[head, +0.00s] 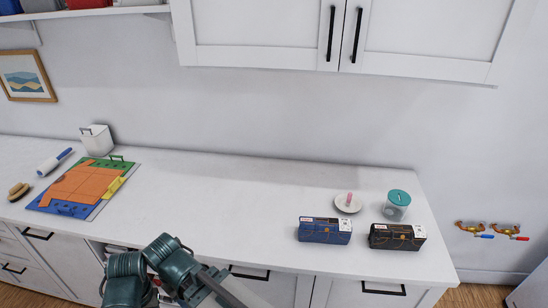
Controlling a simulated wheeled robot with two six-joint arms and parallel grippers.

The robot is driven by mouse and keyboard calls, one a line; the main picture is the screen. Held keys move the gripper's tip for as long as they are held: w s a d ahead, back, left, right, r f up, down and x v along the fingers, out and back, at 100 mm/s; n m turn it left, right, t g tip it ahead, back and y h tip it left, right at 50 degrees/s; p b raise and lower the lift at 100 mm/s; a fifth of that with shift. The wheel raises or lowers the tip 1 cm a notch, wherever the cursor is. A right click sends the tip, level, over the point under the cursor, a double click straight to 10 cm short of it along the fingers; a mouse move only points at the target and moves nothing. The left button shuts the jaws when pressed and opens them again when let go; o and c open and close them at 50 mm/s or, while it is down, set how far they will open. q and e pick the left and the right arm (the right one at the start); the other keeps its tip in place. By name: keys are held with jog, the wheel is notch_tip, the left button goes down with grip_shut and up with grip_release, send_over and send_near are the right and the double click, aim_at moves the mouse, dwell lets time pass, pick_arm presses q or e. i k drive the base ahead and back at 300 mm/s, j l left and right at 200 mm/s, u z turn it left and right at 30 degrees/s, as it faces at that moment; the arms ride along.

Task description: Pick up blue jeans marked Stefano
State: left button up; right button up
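No garment that I can clearly tell as jeans shows in the head view. A dark blue block-shaped item (325,230) with a pale label strip along its top sits near the counter's front edge, right of centre. It may be a folded garment or a box; the label is too small to read. A similar black-brown item (397,237) with a pale label lies just to its right, apart from it. One of my arms, with teal joints, shows at the bottom left of centre, below the counter's front edge. Neither gripper's fingertips are in view.
The white counter (235,195) is clear in its middle. A small plate (347,204) with a pink item and a teal-lidded jar (396,205) stand behind the two items. A colourful board (82,188), brush (18,191) and white container (97,140) are at left. Cabinets (260,25) hang above.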

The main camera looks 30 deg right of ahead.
aim_at(328, 231)
jog(key=i+j+z, duration=0.15)
jog(key=z, duration=0.35)
jog(key=i+j+z, duration=0.1)
jog(key=z, duration=0.4)
jog(key=j+z, duration=0.35)
jog(key=z, duration=0.15)
jog(key=i+j+z, duration=0.1)
jog(key=j+z, duration=0.2)
jog(key=z, duration=0.2)
jog(key=j+z, duration=0.6)
jog(key=k+j, duration=0.05)
